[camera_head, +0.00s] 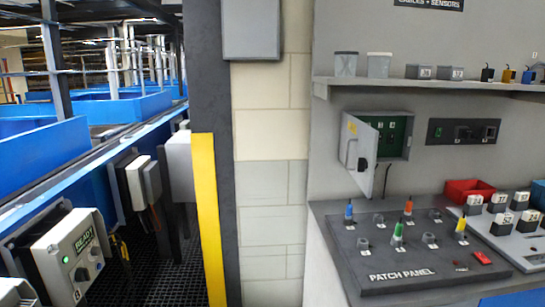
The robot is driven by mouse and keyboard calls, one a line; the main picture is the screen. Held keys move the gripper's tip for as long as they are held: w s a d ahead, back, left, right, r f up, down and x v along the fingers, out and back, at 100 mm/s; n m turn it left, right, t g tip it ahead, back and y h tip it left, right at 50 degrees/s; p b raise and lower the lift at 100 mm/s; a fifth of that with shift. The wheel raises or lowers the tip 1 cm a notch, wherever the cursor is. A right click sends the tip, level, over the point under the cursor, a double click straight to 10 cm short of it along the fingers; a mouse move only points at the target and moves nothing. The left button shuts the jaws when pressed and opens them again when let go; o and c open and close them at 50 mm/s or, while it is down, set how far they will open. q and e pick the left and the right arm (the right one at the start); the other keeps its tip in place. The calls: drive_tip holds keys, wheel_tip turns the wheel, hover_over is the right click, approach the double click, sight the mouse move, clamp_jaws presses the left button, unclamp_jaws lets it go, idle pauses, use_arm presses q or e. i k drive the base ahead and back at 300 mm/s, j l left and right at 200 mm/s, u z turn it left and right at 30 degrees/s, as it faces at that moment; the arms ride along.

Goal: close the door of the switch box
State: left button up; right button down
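The switch box (408,137) is a small grey box on the wall, right of the middle of the view and under a shelf. Its door (350,148) stands open, swung out on the left side of the box. The door is light grey with a small yellow label and a dark latch. The green interior with several small switches shows to the right of the door. Part of the interior is hidden behind the door. Neither of my grippers is in view.
A bench below the box holds a dark patch panel (390,282) with coloured plugs, and a red bin (469,189). A shelf (430,87) with small items runs above. A dark pillar with a yellow guard (210,215) stands left. Blue conveyors (120,108) fill the far left.

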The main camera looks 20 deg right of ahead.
sight(362, 140)
drive_tip(key=i+l, duration=0.15)
drive_tip(key=i, duration=0.35)
drive_tip(key=i+l, duration=0.2)
drive_tip(key=i, duration=0.25)
drive_tip(key=i+z, duration=0.15)
drive_tip(key=z, duration=0.25)
drive_tip(key=i+z, duration=0.15)
drive_tip(key=z, duration=0.2)
drive_tip(key=i+z, duration=0.2)
drive_tip(key=z, duration=0.2)
